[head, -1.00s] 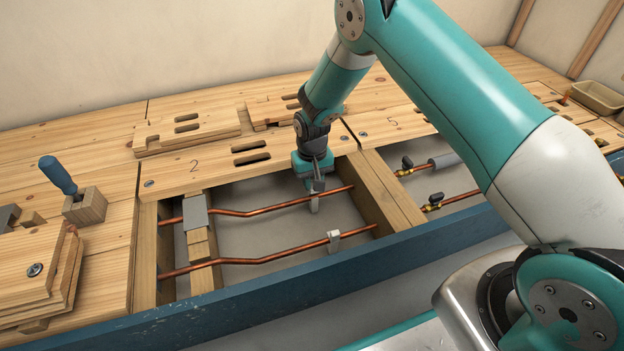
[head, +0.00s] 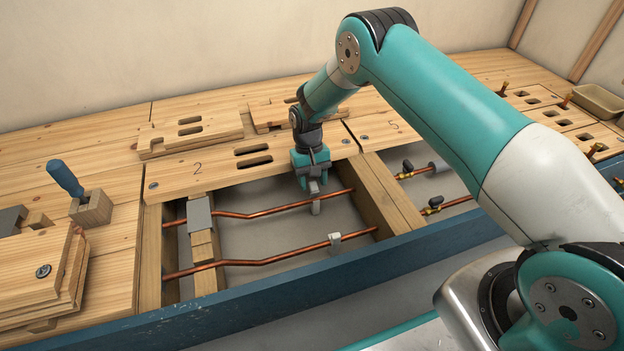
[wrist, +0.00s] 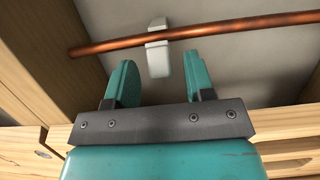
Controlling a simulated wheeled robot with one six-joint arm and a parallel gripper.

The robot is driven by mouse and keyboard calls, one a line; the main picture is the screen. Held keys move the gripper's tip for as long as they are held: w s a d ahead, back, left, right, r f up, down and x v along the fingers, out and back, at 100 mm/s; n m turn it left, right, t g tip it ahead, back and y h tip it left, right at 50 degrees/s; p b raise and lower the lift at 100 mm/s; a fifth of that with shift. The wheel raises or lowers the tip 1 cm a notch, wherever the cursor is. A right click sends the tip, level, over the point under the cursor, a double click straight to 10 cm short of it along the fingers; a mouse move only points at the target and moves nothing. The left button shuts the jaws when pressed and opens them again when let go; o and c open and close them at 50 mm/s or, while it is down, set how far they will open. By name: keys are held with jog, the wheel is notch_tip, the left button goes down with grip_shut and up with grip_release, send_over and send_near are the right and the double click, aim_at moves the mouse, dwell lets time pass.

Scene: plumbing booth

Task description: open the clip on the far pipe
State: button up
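The far copper pipe (head: 262,212) runs across the open bay in the floorboards. Its pale grey clip (head: 316,202) sits near the pipe's right part, just below my gripper (head: 314,184). In the wrist view the clip (wrist: 158,60) straddles the pipe (wrist: 225,28), with a small part above it and a longer body below. My gripper (wrist: 160,66) shows two teal fingers spread apart with nothing between them. The clip lies ahead of the gap, roughly centred, apart from the fingers. Whether the clip is open or closed is unclear.
A near copper pipe (head: 290,253) carries another pale clip (head: 335,240). The slotted board marked 2 (head: 225,170) lies behind. A blue-handled tool (head: 66,180) stands left.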

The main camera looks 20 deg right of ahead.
jog(key=p+v, duration=0.8)
jog(key=v, duration=0.9)
jog(key=shift+r+p, duration=0.25)
jog(key=shift+p, duration=0.05)
jog(key=shift+s+d, duration=0.1)
